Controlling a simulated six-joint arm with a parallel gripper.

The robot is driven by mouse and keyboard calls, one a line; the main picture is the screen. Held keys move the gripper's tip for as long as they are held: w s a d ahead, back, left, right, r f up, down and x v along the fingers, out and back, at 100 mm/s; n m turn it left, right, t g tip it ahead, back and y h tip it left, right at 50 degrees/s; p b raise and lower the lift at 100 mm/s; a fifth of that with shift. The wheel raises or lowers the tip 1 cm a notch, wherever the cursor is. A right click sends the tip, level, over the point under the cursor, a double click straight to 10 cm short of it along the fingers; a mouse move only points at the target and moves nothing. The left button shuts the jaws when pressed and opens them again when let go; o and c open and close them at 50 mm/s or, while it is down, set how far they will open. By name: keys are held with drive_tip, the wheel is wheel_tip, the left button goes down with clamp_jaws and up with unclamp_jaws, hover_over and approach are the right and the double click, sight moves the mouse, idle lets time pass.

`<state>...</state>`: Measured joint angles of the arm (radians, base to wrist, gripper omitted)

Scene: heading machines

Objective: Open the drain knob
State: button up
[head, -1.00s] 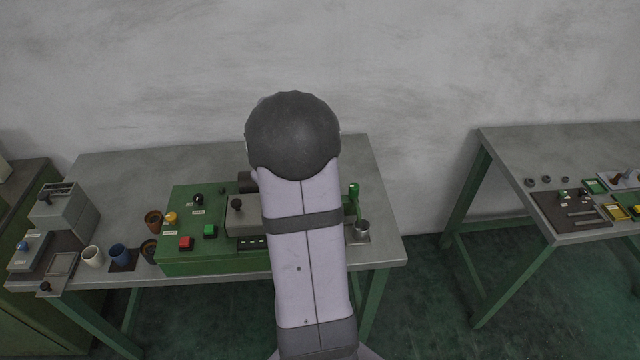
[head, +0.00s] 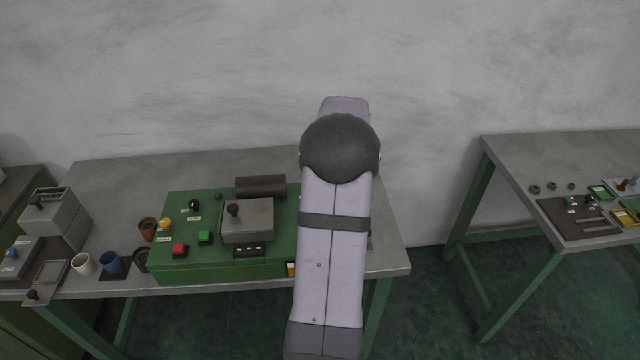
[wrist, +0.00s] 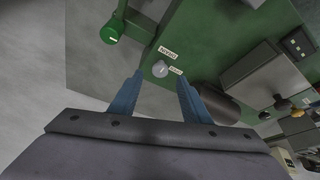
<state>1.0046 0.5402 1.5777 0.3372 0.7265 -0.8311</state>
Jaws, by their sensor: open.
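In the wrist view a small round grey knob (wrist: 160,69) with a white mark sits on the green machine face, beside two small white labels (wrist: 170,61) that I cannot read for certain. It may be the drain knob. My gripper (wrist: 160,75) is open, with its two blue fingers pointing at this face. The knob shows between the fingertips, with no visible contact; the distance to it is hard to judge. In the head view my arm hides the gripper and this part of the machine.
A green handle (wrist: 112,33) stands beyond the left finger. A dark cylinder (wrist: 218,103) lies close by the right finger; it also shows in the head view (head: 260,186). The green machine (head: 225,262) carries a grey box (head: 248,222) and several buttons. Cups (head: 83,263) stand left.

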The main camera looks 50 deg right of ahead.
drive_tip(key=shift+p+x, duration=0.65)
drive_tip(key=shift+x, duration=1.6)
drive_tip(key=shift+c, duration=0.3)
drive_tip(key=shift+r, duration=0.1)
drive_tip(key=c, duration=1)
